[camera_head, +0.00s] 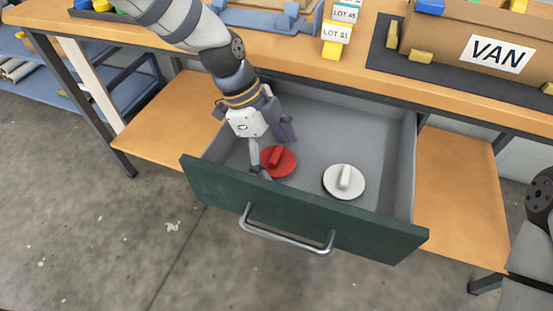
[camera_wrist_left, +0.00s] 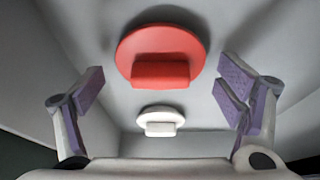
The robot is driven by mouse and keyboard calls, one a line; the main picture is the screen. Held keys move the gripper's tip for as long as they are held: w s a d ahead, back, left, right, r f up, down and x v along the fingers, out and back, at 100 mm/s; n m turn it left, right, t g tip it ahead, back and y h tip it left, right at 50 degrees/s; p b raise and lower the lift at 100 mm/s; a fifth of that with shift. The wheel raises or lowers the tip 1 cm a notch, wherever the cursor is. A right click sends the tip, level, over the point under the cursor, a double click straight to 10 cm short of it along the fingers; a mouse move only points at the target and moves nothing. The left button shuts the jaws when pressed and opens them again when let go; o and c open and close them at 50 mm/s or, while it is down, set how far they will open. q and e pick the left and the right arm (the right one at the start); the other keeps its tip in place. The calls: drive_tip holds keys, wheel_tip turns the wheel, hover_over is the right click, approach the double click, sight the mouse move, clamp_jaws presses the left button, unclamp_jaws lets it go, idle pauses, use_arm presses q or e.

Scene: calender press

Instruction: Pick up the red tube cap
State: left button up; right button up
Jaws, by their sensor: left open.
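The red tube cap (camera_head: 279,163) is a flat round disc with a raised bar grip. It lies on the floor of the open drawer, left of a white cap. My left gripper (camera_head: 272,151) reaches down into the drawer at the red cap, with its fingers spread. In the left wrist view the red cap (camera_wrist_left: 160,56) shows between and beyond the two open fingers (camera_wrist_left: 165,92), with its bar facing the gripper. No finger visibly touches the cap. My right gripper is not in view; only part of my right arm shows at the right edge.
A white cap (camera_head: 344,181) of the same shape lies in the drawer. The green drawer front (camera_head: 300,209) with a metal handle (camera_head: 285,238) and the drawer's side walls surround the gripper. The wooden worktop (camera_head: 300,66) above holds a VAN-labelled box (camera_head: 455,45) and lot tags (camera_head: 336,34).

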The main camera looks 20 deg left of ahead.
use_arm(q)
drive_tip(key=c, duration=1)
drive_tip(key=shift+o, duration=0.2)
drive_tip(key=shift+r, duration=0.1)
